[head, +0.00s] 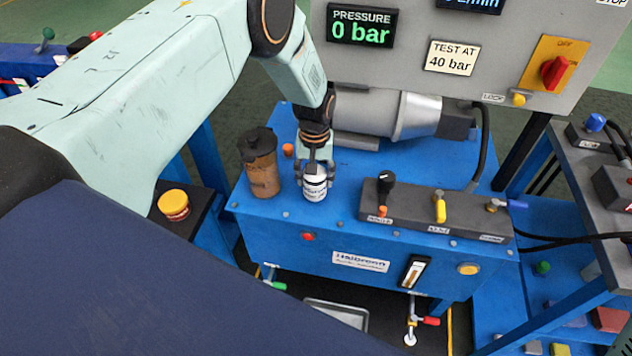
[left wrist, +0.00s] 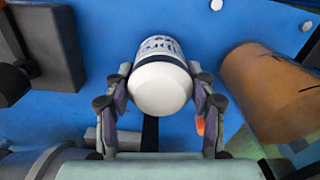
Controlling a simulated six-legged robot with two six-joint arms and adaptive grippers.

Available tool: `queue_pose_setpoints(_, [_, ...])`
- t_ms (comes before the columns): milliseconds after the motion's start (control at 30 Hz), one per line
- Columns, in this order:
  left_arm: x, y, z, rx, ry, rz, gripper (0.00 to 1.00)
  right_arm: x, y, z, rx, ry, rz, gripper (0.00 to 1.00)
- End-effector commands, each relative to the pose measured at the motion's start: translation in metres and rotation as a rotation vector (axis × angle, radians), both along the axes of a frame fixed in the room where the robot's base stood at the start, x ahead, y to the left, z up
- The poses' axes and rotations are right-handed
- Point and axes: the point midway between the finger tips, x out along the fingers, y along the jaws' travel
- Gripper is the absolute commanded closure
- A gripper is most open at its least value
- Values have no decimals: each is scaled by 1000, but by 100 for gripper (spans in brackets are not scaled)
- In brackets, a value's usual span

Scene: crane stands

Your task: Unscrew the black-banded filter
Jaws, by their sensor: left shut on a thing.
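A white filter canister (head: 315,190) with dark lettering stands upright on the blue bench, below the pressure panel. It also shows in the left wrist view (left wrist: 160,88), where its rounded white end faces the camera. My left gripper (head: 315,172) comes down from above and is shut on the canister, one finger on each side. The fingers of my left gripper also show in the left wrist view (left wrist: 160,95). The canister's upper part is partly hidden by the gripper in the head view. My right gripper is not in view.
A brown canister (head: 262,170) with a dark top stands close on the left. A dark valve block (head: 430,212) with levers is at the right. A grey motor (head: 385,112) lies behind. The panel reads 0 bar (head: 360,28).

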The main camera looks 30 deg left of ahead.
Motion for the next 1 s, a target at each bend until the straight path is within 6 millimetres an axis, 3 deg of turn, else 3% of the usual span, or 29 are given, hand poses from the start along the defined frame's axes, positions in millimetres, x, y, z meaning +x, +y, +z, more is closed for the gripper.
queue_pose_setpoints(267, [1,0,1,-1,-2,33,100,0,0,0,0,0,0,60])
queue_pose_setpoints(667, [0,0,1,-2,-1,427,100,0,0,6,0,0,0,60])
queue_pose_setpoints(933, [0,0,1,-2,-1,457,100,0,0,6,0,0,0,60])
queue_pose_setpoints(967, [0,0,1,-2,-1,457,44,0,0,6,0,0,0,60])
queue_pose_setpoints(1000, [0,0,1,-1,0,456,40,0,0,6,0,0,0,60])
